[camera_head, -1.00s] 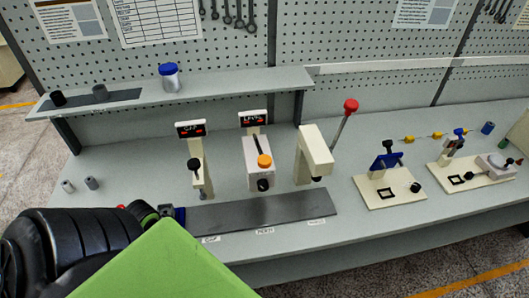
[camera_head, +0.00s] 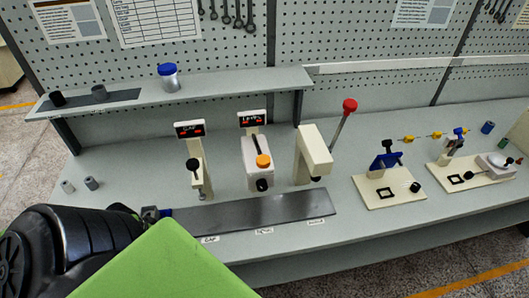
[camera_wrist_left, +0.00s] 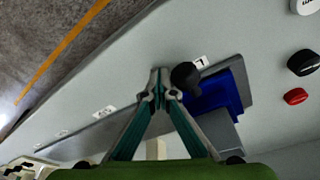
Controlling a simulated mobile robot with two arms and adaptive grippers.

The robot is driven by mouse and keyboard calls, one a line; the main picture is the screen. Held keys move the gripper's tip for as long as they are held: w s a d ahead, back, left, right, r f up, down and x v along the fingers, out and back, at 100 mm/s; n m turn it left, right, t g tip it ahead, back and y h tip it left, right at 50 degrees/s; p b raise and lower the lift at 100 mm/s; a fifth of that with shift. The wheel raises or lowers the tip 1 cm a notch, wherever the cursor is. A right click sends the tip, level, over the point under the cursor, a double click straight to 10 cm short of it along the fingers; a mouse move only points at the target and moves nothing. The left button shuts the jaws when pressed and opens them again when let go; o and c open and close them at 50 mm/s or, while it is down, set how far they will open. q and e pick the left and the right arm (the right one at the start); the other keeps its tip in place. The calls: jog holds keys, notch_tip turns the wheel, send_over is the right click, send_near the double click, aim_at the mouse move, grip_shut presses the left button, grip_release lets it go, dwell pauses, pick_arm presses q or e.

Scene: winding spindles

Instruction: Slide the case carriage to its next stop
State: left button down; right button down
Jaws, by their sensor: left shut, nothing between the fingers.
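The case carriage (camera_wrist_left: 215,95) is a blue block with a black knob (camera_wrist_left: 185,77), at one end of the dark grey track in the left wrist view. In the head view only a small blue part (camera_head: 166,212) shows at the track's left end; my arm hides the rest. My left gripper (camera_wrist_left: 158,76) is shut and empty, its tips together close beside the black knob. I cannot tell whether they touch it. The track (camera_head: 255,210) runs right past stations with small white labels. My right gripper is not in view.
Beige stations with a black-knobbed lever (camera_head: 193,165), an orange knob (camera_head: 263,161) and a red-ball lever (camera_head: 350,105) stand behind the track. A shelf (camera_head: 220,83) holds a blue-lidded jar (camera_head: 168,76). A black cap (camera_wrist_left: 303,62) and a red cap (camera_wrist_left: 295,96) lie beyond the carriage.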

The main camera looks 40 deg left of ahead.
pick_arm(q)
jog(key=shift+s+a, duration=0.1)
jog(key=shift+a, duration=0.05)
jog(key=shift+w+d+r, duration=0.15)
jog(key=shift+r, duration=1)
jog(key=shift+w+d+r, duration=0.1)
jog(key=shift+w+r, duration=0.05)
jog(key=shift+r, duration=1.05)
jog(key=shift+w+d+r, duration=0.15)
jog(key=shift+r, duration=1)
